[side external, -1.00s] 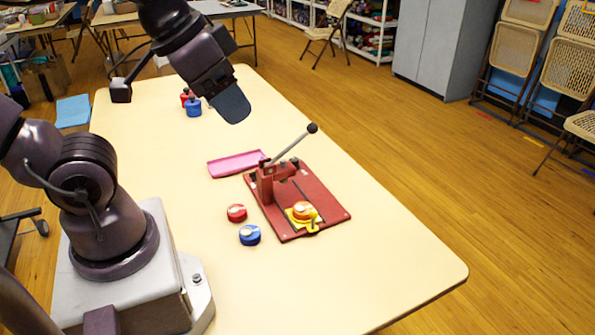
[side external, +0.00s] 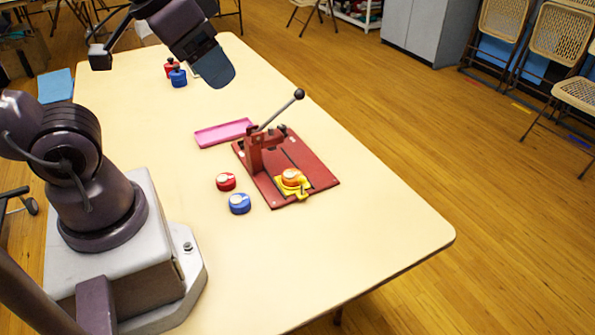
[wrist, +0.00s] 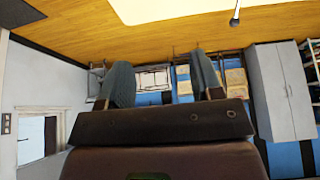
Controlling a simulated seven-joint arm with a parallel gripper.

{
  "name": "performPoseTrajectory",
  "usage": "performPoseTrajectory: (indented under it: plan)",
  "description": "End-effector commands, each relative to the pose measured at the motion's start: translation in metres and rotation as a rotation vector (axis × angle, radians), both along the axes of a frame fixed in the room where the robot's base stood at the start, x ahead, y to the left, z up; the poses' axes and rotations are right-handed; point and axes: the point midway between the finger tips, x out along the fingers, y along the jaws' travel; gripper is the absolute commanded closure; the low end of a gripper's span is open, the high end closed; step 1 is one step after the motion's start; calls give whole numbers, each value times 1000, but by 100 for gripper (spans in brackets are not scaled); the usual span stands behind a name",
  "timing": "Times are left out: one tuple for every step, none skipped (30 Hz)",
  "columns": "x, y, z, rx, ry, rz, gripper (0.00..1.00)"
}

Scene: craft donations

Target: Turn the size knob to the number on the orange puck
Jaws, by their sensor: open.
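A dark red press (side external: 312,163) stands on the table with a long lever (side external: 278,111) ending in a dark ball. An orange puck (side external: 291,177) sits in a yellow holder (side external: 304,190) on the press base. Its number is too small to read. I cannot tell for certain which part is the size knob; a small dark knob (side external: 282,130) shows near the lever. My gripper (side external: 218,72) is raised above the table, behind and left of the press, touching nothing. In the wrist view my gripper (wrist: 162,80) has its two grey-blue fingers apart, with nothing between them.
A red puck (side external: 226,182) and a blue puck (side external: 240,204) lie left of the press. A pink tray (side external: 222,133) lies behind them. Red (side external: 171,66) and blue (side external: 178,78) items stand at the far end. The table (side external: 350,245) is clear at the front.

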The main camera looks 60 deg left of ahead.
Motion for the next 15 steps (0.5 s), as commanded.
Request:
performPoseTrajectory:
  plan:
    - [0, 0, 0, 0, 0, 0, 40]
    - [0, 0, 0, 0, 0, 0, 45]
    - [0, 0, 0, 0, 2, 1, 45]
    - [0, 0, -1, 0, 7, 2, 45]
    - [1, 1, -4, -1, 18, 3, 45]
    - [2, 2, -8, -2, 40, 7, 45]
    - [3, 3, -12, -6, 63, 13, 45]
    - [5, 5, -17, -11, 89, 20, 45]
    - [9, 9, -23, -21, 125, 37, 45]
    - [14, 13, -27, -24, 153, 51, 45]
    - [19, 20, -31, -19, 183, 65, 45]
    - [28, 32, -36, 0, 212, 83, 45]
    - [36, 42, -39, 21, 225, 96, 45]
    - [46, 55, -43, 47, 234, 110, 45]
    - [59, 72, -47, 90, 236, 127, 45]
